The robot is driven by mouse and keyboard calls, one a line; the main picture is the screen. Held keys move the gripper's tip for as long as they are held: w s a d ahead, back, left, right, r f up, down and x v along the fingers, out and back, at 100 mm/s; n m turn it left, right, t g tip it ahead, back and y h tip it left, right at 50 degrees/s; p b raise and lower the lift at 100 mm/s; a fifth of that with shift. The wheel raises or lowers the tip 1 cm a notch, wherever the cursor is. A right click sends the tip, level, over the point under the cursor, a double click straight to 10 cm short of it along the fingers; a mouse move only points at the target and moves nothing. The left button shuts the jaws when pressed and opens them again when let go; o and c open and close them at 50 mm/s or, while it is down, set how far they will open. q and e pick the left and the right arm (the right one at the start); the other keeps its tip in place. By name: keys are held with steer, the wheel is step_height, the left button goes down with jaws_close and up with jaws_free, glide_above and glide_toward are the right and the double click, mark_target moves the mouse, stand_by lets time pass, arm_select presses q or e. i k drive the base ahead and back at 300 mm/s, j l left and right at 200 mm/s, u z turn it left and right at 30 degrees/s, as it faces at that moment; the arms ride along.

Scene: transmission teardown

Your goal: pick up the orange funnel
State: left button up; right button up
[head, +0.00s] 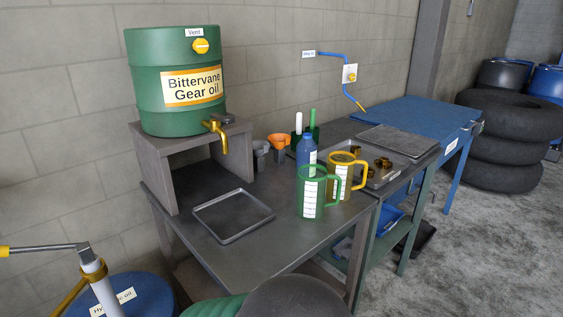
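The orange funnel (278,141) is at the back of the grey workbench (245,237), near the wall. Its wide mouth faces up, and its lower part is partly hidden and too small to make out. A grey funnel-like vessel (260,152) stands just to its left. A blue bottle (306,153) stands to its right and nearer to me. Neither of my grippers is in view.
A green gear oil drum (150,80) with a brass tap sits on a stand left of the funnel. An empty shallow tray (207,204) lies in front. Green (309,196) and yellow (343,174) jugs stand at right. A hand pump (97,270) rises at lower left.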

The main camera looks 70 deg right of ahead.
mark_target(279, 141)
steer(key=z, duration=2.3)
steer(key=i+j, duration=0.05)
